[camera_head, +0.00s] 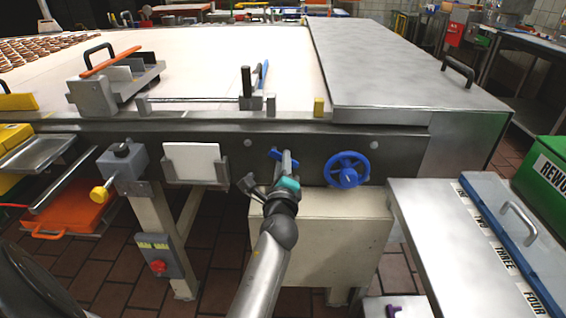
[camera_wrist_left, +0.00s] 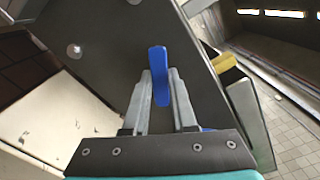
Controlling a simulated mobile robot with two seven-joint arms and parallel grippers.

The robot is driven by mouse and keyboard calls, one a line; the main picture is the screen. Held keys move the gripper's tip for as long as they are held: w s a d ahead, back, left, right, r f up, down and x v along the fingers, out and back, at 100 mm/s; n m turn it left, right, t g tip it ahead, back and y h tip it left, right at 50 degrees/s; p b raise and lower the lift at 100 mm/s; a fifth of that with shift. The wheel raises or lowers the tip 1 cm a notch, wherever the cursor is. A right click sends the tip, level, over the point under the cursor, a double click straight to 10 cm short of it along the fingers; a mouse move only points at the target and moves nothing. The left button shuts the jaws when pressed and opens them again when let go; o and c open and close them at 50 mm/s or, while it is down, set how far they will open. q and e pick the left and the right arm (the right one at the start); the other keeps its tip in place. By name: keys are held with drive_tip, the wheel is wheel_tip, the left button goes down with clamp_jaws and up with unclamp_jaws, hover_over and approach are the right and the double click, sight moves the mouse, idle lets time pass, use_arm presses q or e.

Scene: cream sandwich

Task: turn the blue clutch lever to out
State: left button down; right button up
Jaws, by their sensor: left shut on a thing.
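The blue clutch lever (camera_head: 275,153) is on the dark front panel of the machine, left of a blue handwheel. Its tip shows just past my gripper in the head view. In the left wrist view the lever (camera_wrist_left: 158,62) stands between the two grey fingers. My left gripper (camera_head: 287,165) is shut on it, with one finger on each side. The gripper and wrist hide the lever's base in the head view, and I cannot read any position marks. My right gripper is not in view.
The blue handwheel (camera_head: 347,169) sits close to the right of my left gripper. A white card in a holder (camera_head: 192,162) and a grey box with a yellow knob (camera_head: 123,162) are to the left. A cream cabinet (camera_head: 335,235) stands below the panel.

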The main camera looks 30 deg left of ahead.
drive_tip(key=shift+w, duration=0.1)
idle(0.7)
use_arm(q)
drive_tip(key=m+p, duration=0.2)
drive_tip(key=m, duration=0.1)
drive_tip(key=a+m+p, duration=0.1)
drive_tip(key=m+p, duration=0.1)
drive_tip(key=m, duration=0.2)
drive_tip(key=s+a+f+m+p, duration=0.1)
drive_tip(key=m, duration=0.3)
drive_tip(key=shift+p, duration=0.4)
drive_tip(key=shift+m+p, duration=0.3)
drive_tip(key=shift+m, duration=0.2)
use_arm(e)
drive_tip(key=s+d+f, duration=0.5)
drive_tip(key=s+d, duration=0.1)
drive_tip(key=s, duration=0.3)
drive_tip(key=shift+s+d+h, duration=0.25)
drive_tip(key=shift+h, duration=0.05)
use_arm(q)
drive_tip(key=shift+s, duration=0.1)
drive_tip(key=c, duration=0.7)
unclamp_jaws()
drive_tip(key=shift+f, duration=0.1)
